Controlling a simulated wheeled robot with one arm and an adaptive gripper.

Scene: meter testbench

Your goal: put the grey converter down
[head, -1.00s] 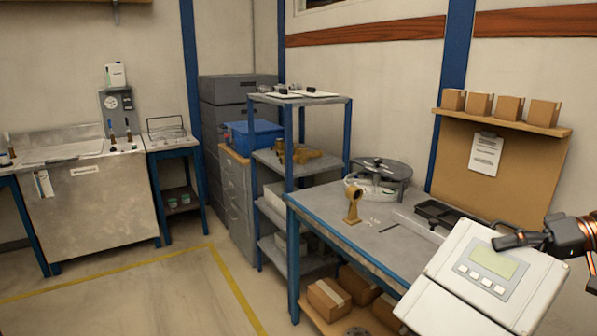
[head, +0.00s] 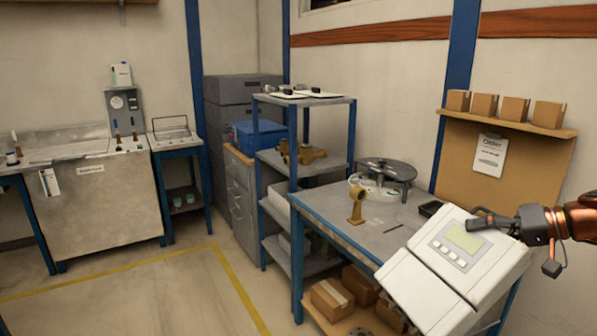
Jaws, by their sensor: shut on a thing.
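The grey converter (head: 463,240) is a pale box with a small greenish screen and a row of buttons. It is tilted, held in the air in front of the workbench at the lower right. My gripper (head: 505,222) comes in from the right edge and is shut on the converter's upper right side. One dark finger lies across the front face; the other finger is mostly hidden. The converter hides the right part of the workbench (head: 330,215).
On the bench stand a brass fitting (head: 357,205), a round turntable device (head: 385,175) and a partly hidden black tray (head: 430,208). The bench's left front is clear. Cardboard boxes (head: 331,298) sit on its lower shelf. A metal shelf rack (head: 305,100) stands left of it.

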